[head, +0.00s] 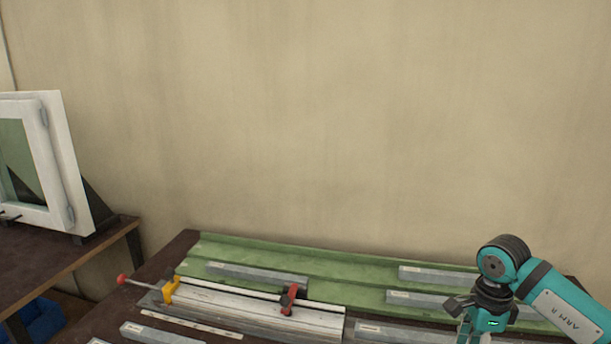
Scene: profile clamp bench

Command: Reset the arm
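My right arm, teal and black with "ARM R" on it, comes in from the right in the head view. Its wrist is bent downward over the right part of the bench. My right gripper (470,335) is at the bottom edge, above the grey profiles; its fingertips are cut off, so I cannot see whether it is open or shut or holds anything. My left arm and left gripper are not in view.
A clamp (230,302) with yellow and red jaws lies on a pale board. Several grey profiles (257,275) lie on the bench, some on a green tray (330,262). A white window frame (62,165) stands on another table at left. The air above the bench's left and middle is clear.

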